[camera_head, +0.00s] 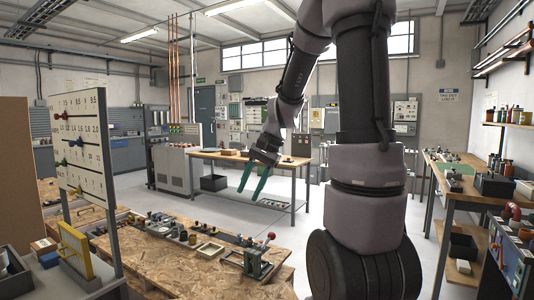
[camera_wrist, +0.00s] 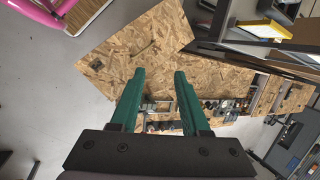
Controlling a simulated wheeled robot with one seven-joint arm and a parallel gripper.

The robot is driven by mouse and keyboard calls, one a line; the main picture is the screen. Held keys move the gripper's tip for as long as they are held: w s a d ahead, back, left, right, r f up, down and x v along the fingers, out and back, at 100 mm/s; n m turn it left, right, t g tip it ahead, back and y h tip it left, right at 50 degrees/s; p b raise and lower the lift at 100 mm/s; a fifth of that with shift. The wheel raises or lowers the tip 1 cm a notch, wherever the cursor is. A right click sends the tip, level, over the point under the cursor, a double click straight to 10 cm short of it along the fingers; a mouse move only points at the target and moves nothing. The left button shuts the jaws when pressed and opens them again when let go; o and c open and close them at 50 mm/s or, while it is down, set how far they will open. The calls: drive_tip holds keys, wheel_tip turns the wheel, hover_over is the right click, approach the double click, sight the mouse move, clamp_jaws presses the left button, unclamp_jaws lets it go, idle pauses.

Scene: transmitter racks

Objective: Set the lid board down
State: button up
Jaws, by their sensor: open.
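My gripper (camera_head: 249,195) hangs above and beyond the chipboard bench in the head view, green fingers apart and pointing down. In the wrist view its fingers (camera_wrist: 159,76) are spread with nothing held between them. A chipboard sheet (camera_wrist: 130,45) lies beyond the fingertips at the upper left, at an angle to the chipboard bench top (camera_wrist: 215,75). I cannot tell for sure whether this sheet is the lid board or part of the bench. In the head view the bench top (camera_head: 165,272) is in the foreground.
Small parts and a red-knobbed lever clamp (camera_head: 257,258) stand on the bench. A numbered panel (camera_head: 82,140) rises at the left, with a yellow-handled frame (camera_head: 75,245) before it. A wooden table (camera_head: 255,160) stands behind my gripper; a shelved workbench (camera_head: 460,180) is at the right.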

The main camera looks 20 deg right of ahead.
drive_tip(key=s+a+r+n+t+h, duration=0.1)
drive_tip(key=s+r+n+t, duration=0.3)
drive_tip(key=s+r, duration=0.7)
drive_tip(key=shift+s+r+n+t+h, duration=0.35)
drive_tip(key=shift+s+t+h, duration=0.3)
drive_tip(key=shift+s, duration=0.45)
drive_tip(key=shift+s+r+t, duration=0.15)
drive_tip(key=shift+s+t, duration=0.1)
drive_tip(key=shift+s, duration=0.1)
drive_tip(key=shift+c, duration=1.2)
